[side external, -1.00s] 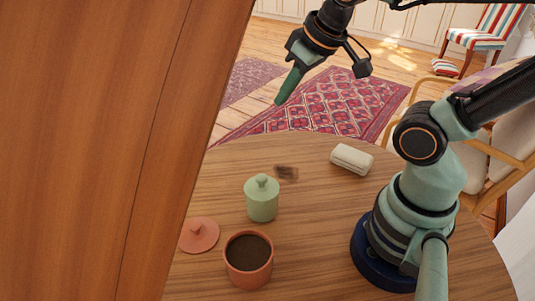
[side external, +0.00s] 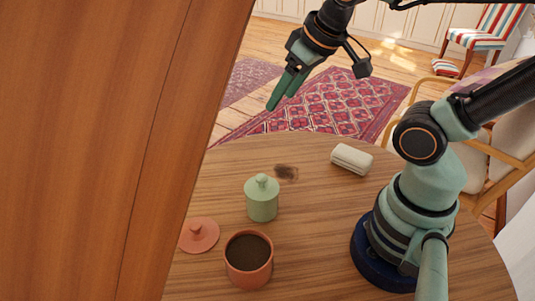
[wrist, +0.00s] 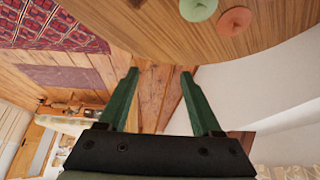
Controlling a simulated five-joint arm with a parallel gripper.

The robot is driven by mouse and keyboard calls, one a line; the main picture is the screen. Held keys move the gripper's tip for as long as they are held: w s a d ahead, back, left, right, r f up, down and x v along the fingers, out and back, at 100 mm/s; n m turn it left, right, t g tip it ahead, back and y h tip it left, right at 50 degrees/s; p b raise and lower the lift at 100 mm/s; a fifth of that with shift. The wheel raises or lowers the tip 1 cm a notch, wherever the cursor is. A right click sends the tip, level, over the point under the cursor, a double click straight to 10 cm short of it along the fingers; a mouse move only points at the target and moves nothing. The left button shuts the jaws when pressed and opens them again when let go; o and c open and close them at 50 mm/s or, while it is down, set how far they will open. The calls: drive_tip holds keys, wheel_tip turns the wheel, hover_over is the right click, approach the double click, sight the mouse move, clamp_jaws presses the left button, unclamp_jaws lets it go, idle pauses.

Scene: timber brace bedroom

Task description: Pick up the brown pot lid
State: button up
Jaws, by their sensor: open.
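The brown pot lid (side external: 199,236) is a reddish-brown disc with a small knob. It lies flat on the round wooden table, its left edge close to the wooden panel in the side view. It also shows at the top of the wrist view (wrist: 234,20). An open pot of the same colour (side external: 248,262), dark inside, stands beside it. My gripper (side external: 280,101) is open and empty, high up and well apart from the lid. Its two green fingers show spread in the wrist view (wrist: 160,74).
A green lidded jar (side external: 261,202) stands just right of the lid and behind the pot. A pale case (side external: 351,159) lies farther back, near a dark smudge (side external: 286,172). A large wooden panel (side external: 90,150) blocks the side view's left.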

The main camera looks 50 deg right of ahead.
drive_tip(key=n+g, duration=0.6)
drive_tip(key=n, duration=1.2)
hover_over(195, 225)
wheel_tip(195, 225, down, 11)
drive_tip(key=f, duration=0.6)
drive_tip(key=shift+s+d+f, duration=0.15)
drive_tip(key=shift+d+f, duration=0.05)
drive_tip(key=shift+f, duration=0.1)
drive_tip(key=shift+w+a+f, duration=0.1)
drive_tip(key=shift+f, duration=1.25)
drive_tip(key=shift+w+a+f, duration=0.1)
drive_tip(key=shift+f, duration=1.2)
clamp_jaws()
